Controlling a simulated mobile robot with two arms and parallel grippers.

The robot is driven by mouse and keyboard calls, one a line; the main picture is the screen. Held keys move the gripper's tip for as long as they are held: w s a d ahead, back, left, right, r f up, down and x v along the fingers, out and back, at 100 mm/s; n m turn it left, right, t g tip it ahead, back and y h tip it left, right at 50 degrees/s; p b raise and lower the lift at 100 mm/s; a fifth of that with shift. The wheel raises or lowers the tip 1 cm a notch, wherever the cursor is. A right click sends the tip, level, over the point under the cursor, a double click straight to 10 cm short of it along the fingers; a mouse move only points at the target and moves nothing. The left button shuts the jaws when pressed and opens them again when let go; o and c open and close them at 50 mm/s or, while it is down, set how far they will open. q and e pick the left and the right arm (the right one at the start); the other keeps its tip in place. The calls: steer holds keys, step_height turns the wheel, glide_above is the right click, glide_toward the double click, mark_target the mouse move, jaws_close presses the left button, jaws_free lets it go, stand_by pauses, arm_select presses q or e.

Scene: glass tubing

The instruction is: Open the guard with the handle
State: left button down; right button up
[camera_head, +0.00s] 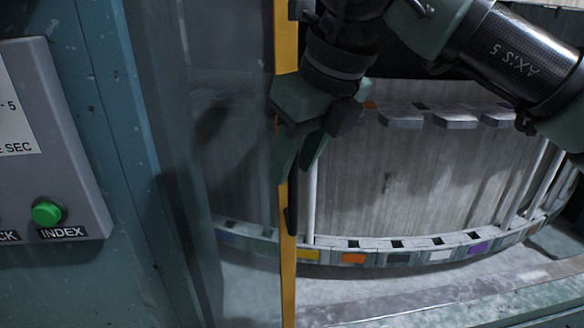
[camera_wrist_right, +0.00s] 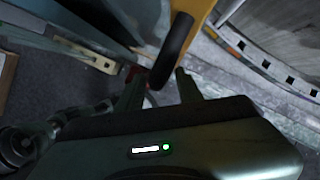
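The guard is a clear panel with a yellow edge frame (camera_head: 287,275), standing in front of the curved machine interior. Its handle (camera_head: 292,212) is a dark upright bar on the yellow frame. My right gripper (camera_head: 294,172) is at the frame, at the handle's upper part. In the right wrist view, the black handle (camera_wrist_right: 174,48) reaches between the two spread fingers of my right gripper (camera_wrist_right: 158,80). Gaps show beside the handle, so the fingers look open around it, not closed on it. The yellow frame (camera_wrist_right: 190,12) is just beyond. My left gripper is not in view.
A grey control box (camera_head: 75,160) with a green INDEX button (camera_head: 47,212) is on the teal machine wall (camera_head: 115,110) at left. Behind the guard, a curved rail (camera_head: 400,256) carries coloured squares. My right arm comes in from the upper right.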

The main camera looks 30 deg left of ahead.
steer(key=v, duration=0.6)
stand_by(0.4)
